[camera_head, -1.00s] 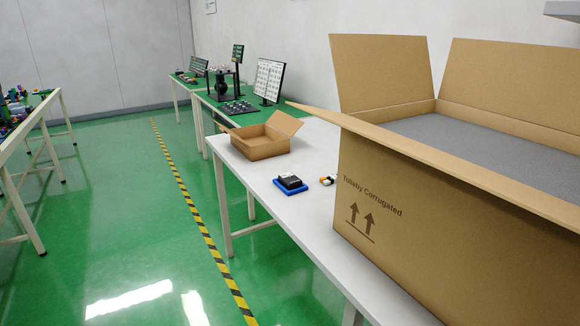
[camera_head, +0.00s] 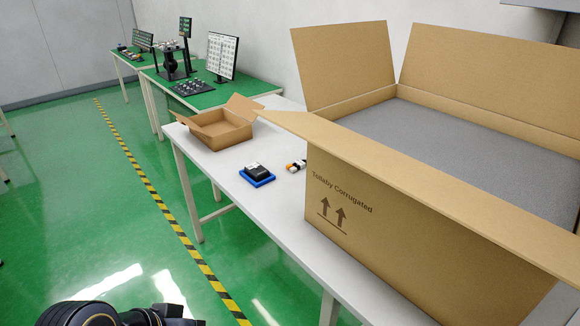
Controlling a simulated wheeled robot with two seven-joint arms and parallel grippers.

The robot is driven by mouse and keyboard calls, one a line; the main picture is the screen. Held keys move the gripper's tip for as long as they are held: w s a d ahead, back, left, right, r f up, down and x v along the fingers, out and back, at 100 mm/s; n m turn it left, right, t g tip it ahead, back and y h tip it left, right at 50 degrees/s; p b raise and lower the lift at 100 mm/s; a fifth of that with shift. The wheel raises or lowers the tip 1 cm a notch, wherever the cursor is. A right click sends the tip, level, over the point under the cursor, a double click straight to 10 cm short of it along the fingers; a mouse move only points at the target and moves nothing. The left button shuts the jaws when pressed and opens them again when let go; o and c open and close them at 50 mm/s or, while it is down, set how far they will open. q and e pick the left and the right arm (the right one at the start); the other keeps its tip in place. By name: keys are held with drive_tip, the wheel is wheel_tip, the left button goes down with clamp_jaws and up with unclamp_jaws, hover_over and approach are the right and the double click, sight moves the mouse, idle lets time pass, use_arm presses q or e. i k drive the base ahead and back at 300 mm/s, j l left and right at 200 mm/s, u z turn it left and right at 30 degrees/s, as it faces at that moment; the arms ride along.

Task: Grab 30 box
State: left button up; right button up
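A large open cardboard box (camera_head: 400,232) stands on the right of the white table, with "Tollaby Corrugated" and two up arrows printed on its side. Its flaps are spread outward and a grey surface (camera_head: 450,140) shows inside. A smaller open cardboard box (camera_head: 222,138) sits farther back on the same table. No number 30 is readable on either box. A black part of my own body shows at the bottom left edge. No gripper fingers can be made out, and both boxes stand untouched.
The white table (camera_head: 222,168) also holds a blue tray with a black item (camera_head: 256,174) and small orange and white items (camera_head: 296,166). A green-topped table (camera_head: 190,100) with a monitor (camera_head: 221,56) stands behind. The green floor (camera_head: 70,200) at left is clear.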

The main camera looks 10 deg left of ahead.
sight(256, 172)
drive_tip(key=i+j+z, duration=0.15)
drive_tip(key=j, duration=0.2)
drive_tip(key=i+j+z, duration=0.35)
drive_tip(key=j, duration=0.4)
drive_tip(key=i+j+z, duration=0.2)
drive_tip(key=j, duration=0.2)
drive_tip(key=i+j, duration=0.1)
drive_tip(key=j, duration=0.35)
drive_tip(key=i+j, duration=0.15)
drive_tip(key=j, duration=0.25)
drive_tip(key=i+j, duration=0.1)
drive_tip(key=j, duration=0.35)
drive_tip(key=i+j, duration=0.1)
drive_tip(key=j, duration=0.35)
drive_tip(key=i+j+z, duration=0.1)
drive_tip(key=j, duration=0.3)
drive_tip(key=i+j, duration=0.15)
drive_tip(key=j, duration=0.3)
